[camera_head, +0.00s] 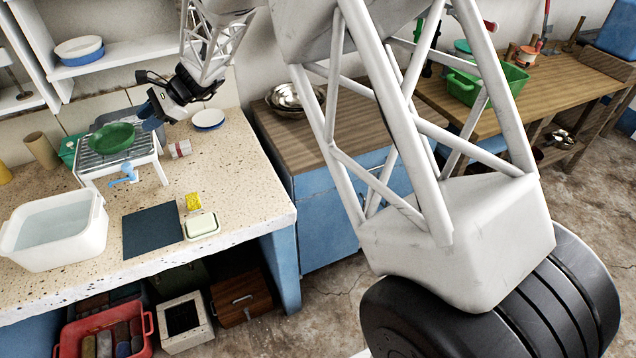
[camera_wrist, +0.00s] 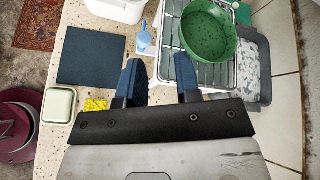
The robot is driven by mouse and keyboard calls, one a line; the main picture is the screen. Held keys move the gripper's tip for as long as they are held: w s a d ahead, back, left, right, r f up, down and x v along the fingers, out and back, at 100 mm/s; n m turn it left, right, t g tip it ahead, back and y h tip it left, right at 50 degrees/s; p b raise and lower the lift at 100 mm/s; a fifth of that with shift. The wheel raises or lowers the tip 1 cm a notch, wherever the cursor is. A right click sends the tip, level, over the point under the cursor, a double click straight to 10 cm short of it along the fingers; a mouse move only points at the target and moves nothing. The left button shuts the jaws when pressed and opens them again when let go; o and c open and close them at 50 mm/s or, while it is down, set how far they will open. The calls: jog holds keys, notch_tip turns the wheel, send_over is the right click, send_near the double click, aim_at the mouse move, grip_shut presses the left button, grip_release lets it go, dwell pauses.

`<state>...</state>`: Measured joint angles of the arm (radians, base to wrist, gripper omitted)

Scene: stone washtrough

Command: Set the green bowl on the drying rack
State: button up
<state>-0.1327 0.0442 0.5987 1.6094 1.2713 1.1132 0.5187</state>
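The green bowl (camera_head: 112,138) sits on the drying rack (camera_head: 150,160), a white-framed rack with metal wires on the speckled counter. In the wrist view the bowl (camera_wrist: 207,38) lies over the wires of the rack (camera_wrist: 168,40), towards its right side. My gripper (camera_head: 151,114) is just to the right of the bowl in the head view. In the wrist view my gripper (camera_wrist: 159,80) has its two blue fingers spread with nothing between them. The right finger is close to the bowl's near edge; I cannot tell whether they touch.
A white water basin (camera_head: 60,232), dark mat (camera_head: 151,230), soap dish (camera_head: 201,225) and yellow sponge (camera_head: 193,202) lie nearer. A grey tray (camera_wrist: 262,70) is beside the rack. A blue-rimmed plate (camera_head: 208,119) lies behind right.

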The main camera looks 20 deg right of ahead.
jog(key=s+d+r+n+h, duration=0.3)
jog(key=s+d+r, duration=0.3)
jog(key=s, duration=0.6)
jog(key=s+d+r+n+h, duration=0.35)
jog(key=s+d, duration=0.35)
jog(key=s, duration=0.5)
jog(key=s+d+n+h, duration=0.2)
jog(key=s+d, duration=0.2)
jog(key=s, duration=0.4)
jog(key=s+d+f+n+t+h, duration=0.1)
jog(key=s+d, duration=0.3)
jog(key=s, duration=0.4)
jog(key=s+d+n+h, duration=0.3)
jog(key=s+d, duration=0.2)
jog(key=s, duration=0.3)
jog(key=shift+f+t, duration=0.4)
jog(key=shift+n, duration=0.25)
